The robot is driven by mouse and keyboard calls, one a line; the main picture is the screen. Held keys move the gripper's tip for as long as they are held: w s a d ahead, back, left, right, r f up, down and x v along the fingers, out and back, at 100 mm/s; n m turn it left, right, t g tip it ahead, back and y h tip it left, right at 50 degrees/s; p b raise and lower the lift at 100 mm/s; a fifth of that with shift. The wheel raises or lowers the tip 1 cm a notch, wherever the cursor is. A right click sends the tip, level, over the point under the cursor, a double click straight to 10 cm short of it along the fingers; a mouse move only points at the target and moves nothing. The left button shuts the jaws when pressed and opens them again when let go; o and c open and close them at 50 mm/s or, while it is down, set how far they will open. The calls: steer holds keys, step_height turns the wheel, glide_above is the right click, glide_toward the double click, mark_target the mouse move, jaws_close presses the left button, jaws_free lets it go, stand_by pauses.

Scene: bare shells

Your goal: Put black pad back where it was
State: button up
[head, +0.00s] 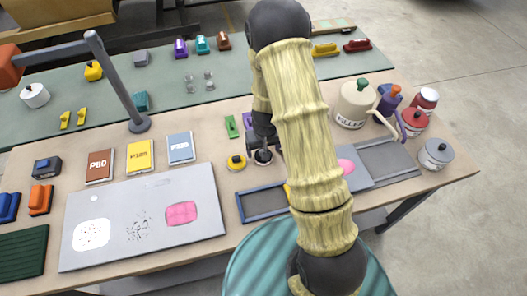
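My gripper (263,145) points down over the middle of the table, just right of a round yellow pad (236,163) with a dark knob. A small round dark thing with a pale top, likely the black pad (262,157), is directly below the fingertips. I cannot tell whether it is held or touching the table. The finger gap is too small and dark to read. My arm hides much of the table to the right of the gripper.
A blue-rimmed tray (262,204) lies in front, partly behind my arm. A grey panel (145,217) with white, speckled and pink patches is at left. A dark lamp post (118,80) stands behind. A filler jug (354,104) and pots are at right. Sanding-paper packs (139,157) lie left.

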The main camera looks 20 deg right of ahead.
step_height(320, 180, up, 10)
steer(key=s, duration=0.1)
steer(key=shift+s, duration=0.25)
stand_by(0.4)
steer(key=s+r+t, duration=0.1)
steer(key=s+r, duration=0.9)
steer(key=s, duration=0.2)
steer(key=shift+s+r, duration=0.2)
steer(key=shift+s, duration=0.2)
stand_by(0.5)
